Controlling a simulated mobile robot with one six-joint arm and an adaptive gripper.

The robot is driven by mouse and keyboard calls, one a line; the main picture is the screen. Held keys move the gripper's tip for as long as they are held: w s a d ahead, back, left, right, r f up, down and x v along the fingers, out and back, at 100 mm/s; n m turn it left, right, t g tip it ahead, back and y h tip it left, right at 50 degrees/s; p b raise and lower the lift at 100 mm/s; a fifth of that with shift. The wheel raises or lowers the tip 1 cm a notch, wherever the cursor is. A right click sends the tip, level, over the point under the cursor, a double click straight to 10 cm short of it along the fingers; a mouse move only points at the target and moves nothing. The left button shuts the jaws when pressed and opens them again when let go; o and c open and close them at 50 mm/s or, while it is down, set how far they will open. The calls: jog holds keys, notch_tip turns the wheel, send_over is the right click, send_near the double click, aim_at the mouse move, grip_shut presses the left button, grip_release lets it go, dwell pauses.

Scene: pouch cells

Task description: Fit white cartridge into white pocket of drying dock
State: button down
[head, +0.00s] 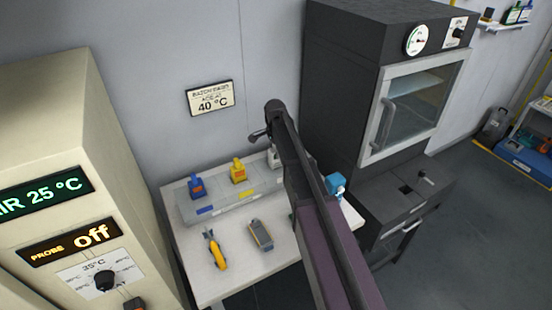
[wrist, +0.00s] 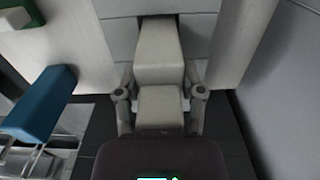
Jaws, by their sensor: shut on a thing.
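The white cartridge (wrist: 158,58) is between the two fingers of my gripper (wrist: 160,100) in the wrist view, and the gripper is shut on it. A small part of a white thing (head: 273,158), probably this cartridge, shows left of my arm in the head view. The grey drying dock (head: 222,208) lies along the back of the table. A blue cartridge (head: 196,188) and a yellow cartridge (head: 238,172) stand upright in it. My arm hides the dock's right end. I cannot see the white pocket or tell how the cartridge meets it.
On the white table (head: 205,285), a yellow-and-grey tool (head: 216,252) and a grey block (head: 261,235) lie in front of the dock. A teal item (head: 336,184) stands right of my arm. A dark oven (head: 345,90) is at right, a beige cabinet (head: 50,130) at left.

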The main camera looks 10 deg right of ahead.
jog(key=shift+f+b, duration=0.55)
jog(key=shift+f, duration=0.35)
jog(key=shift+f, duration=0.15)
jog(key=shift+c, duration=1)
grip_release()
notch_tip(320, 180, up, 12)
jog(key=p, duration=1.2)
jog(key=shift+r, duration=0.2)
jog(key=shift+s, duration=0.1)
jog(key=s+n, duration=1.4)
jog(key=s, duration=1.5)
jog(key=shift+d, duration=0.25)
